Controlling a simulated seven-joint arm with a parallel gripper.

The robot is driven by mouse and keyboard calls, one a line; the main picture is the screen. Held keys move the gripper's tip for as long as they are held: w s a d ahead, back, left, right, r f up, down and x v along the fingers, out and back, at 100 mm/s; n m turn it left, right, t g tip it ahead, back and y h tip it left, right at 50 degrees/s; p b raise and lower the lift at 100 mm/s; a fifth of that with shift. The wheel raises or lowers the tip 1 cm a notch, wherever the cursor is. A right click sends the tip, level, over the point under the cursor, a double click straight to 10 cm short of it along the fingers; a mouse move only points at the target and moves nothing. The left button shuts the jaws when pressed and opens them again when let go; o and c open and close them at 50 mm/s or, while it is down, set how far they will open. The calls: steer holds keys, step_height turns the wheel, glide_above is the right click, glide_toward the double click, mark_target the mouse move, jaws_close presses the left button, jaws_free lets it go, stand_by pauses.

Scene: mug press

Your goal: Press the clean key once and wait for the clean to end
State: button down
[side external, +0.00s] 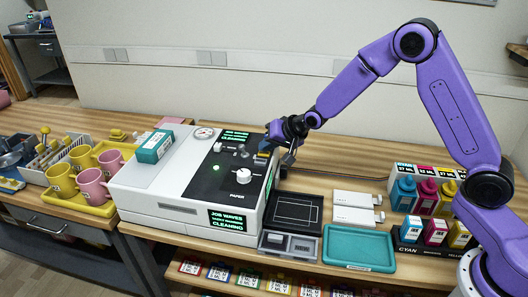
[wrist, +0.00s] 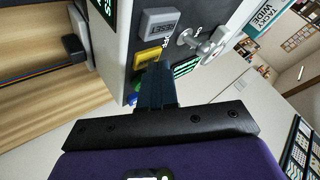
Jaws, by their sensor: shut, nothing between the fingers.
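The white and dark press (side external: 165,178) stands on the wooden bench. Its front display (side external: 232,220) reads JOB WAVES and CLEANING, and its upper display (side external: 236,136) also shows CLEANING. In the wrist view a grey RESET key (wrist: 160,20), a yellow key (wrist: 147,56) and part of a blue key (wrist: 132,99) line the panel. I cannot read a label on the yellow key. My gripper (side external: 268,147) is at the panel's right edge, shut and empty. In the wrist view its fingertips (wrist: 161,68) overlap the lower side of the yellow key; I cannot tell whether they touch it.
A yellow tray (side external: 75,208) with pink and yellow mugs stands left of the press. A black tray (side external: 293,211), a teal tray (side external: 358,249) and ink bottles (side external: 403,194) are to the right. A knob (side external: 241,176) rises from the panel.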

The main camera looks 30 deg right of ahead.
mark_target(267, 154)
steer(key=shift+r, duration=0.9)
steer(key=shift+r, duration=2.5)
